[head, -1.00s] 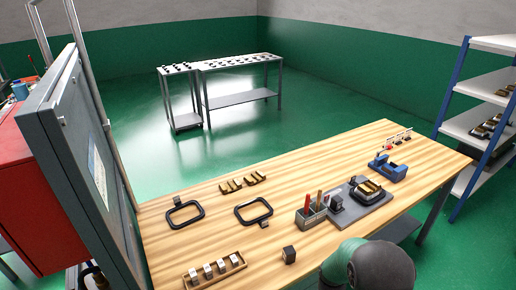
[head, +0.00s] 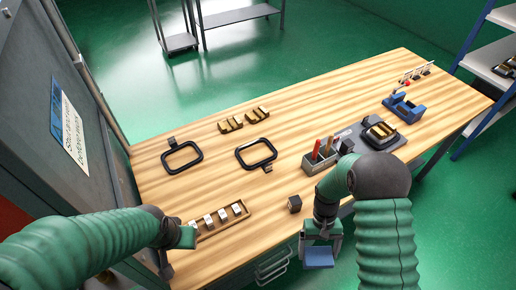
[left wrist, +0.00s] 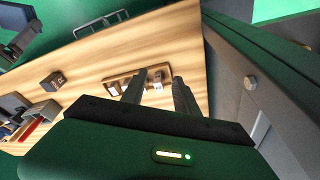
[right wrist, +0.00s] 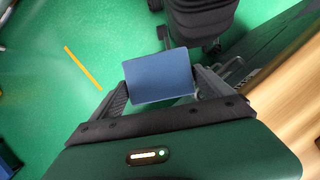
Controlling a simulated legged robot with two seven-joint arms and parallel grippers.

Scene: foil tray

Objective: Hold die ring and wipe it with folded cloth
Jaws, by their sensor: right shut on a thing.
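Two black rounded-square rings with small tabs lie flat on the wooden bench, a left ring (head: 182,145) and a right ring (head: 241,160); I cannot tell which is the die ring. My right gripper (head: 320,243) is shut on a blue folded cloth (head: 318,259), in front of the bench's near edge. The cloth also shows flat between the fingers in the right wrist view (right wrist: 162,76). My left gripper (head: 176,252) is at the near left of the bench, beside the wooden tray. Its fingers stand apart and empty in the left wrist view (left wrist: 158,92).
The wooden tray (head: 243,216) holds several small blocks. A dark cube (head: 295,204), a tool holder (head: 309,166), a grey plate (head: 402,145) with a black part and a blue fixture (head: 403,107) stand to the right. A grey panel (head: 50,90) rises at left.

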